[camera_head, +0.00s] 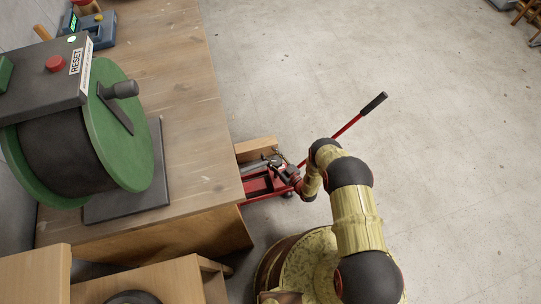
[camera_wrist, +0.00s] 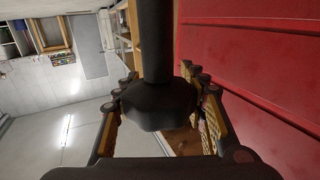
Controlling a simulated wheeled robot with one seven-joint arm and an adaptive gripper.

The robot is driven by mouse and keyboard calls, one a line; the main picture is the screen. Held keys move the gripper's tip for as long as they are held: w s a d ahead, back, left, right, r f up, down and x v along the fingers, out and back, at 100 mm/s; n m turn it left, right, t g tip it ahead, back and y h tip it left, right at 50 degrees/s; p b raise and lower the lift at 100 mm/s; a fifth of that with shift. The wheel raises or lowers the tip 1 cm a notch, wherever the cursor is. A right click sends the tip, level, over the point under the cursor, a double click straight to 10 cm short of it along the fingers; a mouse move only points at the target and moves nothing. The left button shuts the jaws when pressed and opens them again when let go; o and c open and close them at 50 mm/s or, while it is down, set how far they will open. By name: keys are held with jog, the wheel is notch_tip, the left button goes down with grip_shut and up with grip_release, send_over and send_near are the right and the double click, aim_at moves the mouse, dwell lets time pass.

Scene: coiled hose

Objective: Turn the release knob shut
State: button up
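A black, faceted knob (camera_wrist: 158,106) on a thick dark shaft fills the middle of the wrist view. My gripper (camera_wrist: 165,88) has its two fingers spread to the left and right of this knob, and I see no clear contact. The jack's red body (camera_wrist: 265,85) also shows close on the right of the wrist view. The knob itself cannot be made out in the head view.
A wooden workbench (camera_head: 180,60) stands at the left, carrying a green hose reel (camera_head: 125,130) and a grey box with a red reset button (camera_head: 55,63). A wooden block (camera_head: 255,148) lies behind the jack. The concrete floor (camera_head: 440,110) at the right is clear.

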jog(key=c, duration=0.6)
jog(key=shift+c, duration=1.2)
jog(key=shift+w+d+m+t+h, duration=0.1)
jog(key=shift+d+m+t+h, duration=0.5)
jog(key=shift+m+h, duration=2.25)
jog(key=shift+w+d+m+t+h, duration=0.15)
jog(key=shift+d+m+h, duration=1.25)
jog(key=shift+h, duration=2.5)
jog(key=shift+d+m+t+h, duration=0.4)
jog(key=shift+m+h, duration=2.25)
jog(key=shift+h, duration=0.7)
jog(key=shift+d+h, duration=0.1)
jog(key=shift+h, duration=0.2)
jog(key=o, duration=1.3)
